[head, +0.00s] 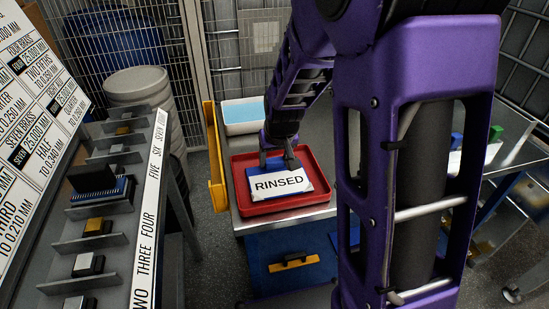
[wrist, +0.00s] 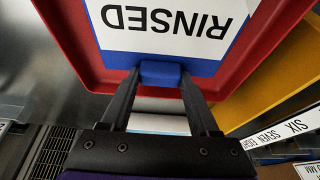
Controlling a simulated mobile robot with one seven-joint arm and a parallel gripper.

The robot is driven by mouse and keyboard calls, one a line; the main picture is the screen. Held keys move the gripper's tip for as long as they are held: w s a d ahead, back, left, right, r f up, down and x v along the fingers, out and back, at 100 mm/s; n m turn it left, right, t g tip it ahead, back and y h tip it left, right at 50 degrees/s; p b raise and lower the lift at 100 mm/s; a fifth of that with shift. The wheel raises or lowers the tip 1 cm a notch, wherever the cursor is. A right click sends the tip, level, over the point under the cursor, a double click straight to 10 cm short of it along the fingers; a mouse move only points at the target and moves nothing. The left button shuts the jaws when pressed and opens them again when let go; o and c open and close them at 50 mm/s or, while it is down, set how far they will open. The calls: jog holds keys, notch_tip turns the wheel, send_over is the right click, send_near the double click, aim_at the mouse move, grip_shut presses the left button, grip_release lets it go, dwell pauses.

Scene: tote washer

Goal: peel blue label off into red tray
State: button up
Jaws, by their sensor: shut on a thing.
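The blue label (head: 278,184) has a white panel reading "RINSED" and lies within the outline of the red tray (head: 249,208). In the wrist view the label (wrist: 150,64) appears upside down, with a blue tab at its near edge. My gripper (head: 279,160) is over the label's far edge in the head view. In the wrist view my gripper (wrist: 160,80) has its two fingers closed on either side of the blue tab. I cannot tell whether the label touches the tray floor. The red tray (wrist: 78,45) also surrounds the label in the wrist view.
The tray is on a steel bench (head: 240,222). Behind it is a white bin (head: 243,128) with a pale blue inside. A yellow panel (head: 214,155) edges the bench at left. A slotted rack (head: 100,238) with brushes and blocks stands further left. Wire mesh closes the back.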

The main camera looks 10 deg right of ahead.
jog(key=shift+f, duration=0.35)
jog(key=o, duration=1.5)
jog(key=shift+r, duration=0.2)
jog(key=shift+r+p, duration=2.4)
jog(key=shift+r, duration=0.95)
